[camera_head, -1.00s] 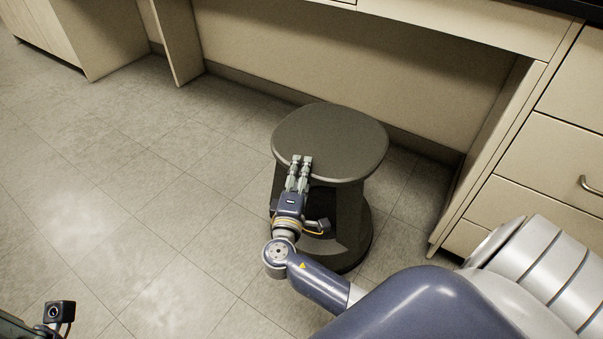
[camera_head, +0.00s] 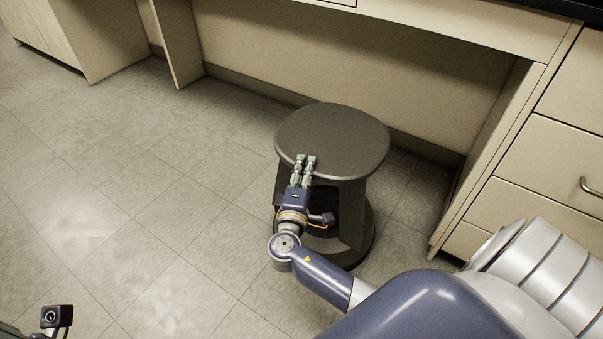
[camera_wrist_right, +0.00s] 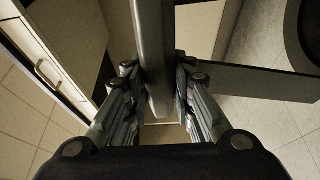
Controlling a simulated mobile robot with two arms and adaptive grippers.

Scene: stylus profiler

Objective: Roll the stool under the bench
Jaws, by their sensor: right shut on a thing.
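The dark grey stool (camera_head: 335,135) stands upright on the floor in the bench's knee space, with its round seat near the back panel. My right gripper (camera_head: 306,160) reaches over the near side of the seat and is shut on its rim. In the right wrist view the seat edge (camera_wrist_right: 153,60) runs between the two fingers of the gripper (camera_wrist_right: 160,95). The bench (camera_head: 450,22) spans the back, its front and underside open around the stool. Part of the stool's base is hidden behind my right arm. My left gripper is not seen; only a bit of my left arm shows at the lower left.
A drawer cabinet (camera_head: 545,165) with a metal handle closes the knee space on the right. A narrow upright panel (camera_head: 178,45) bounds it on the left. The tiled floor (camera_head: 130,190) to the left is clear.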

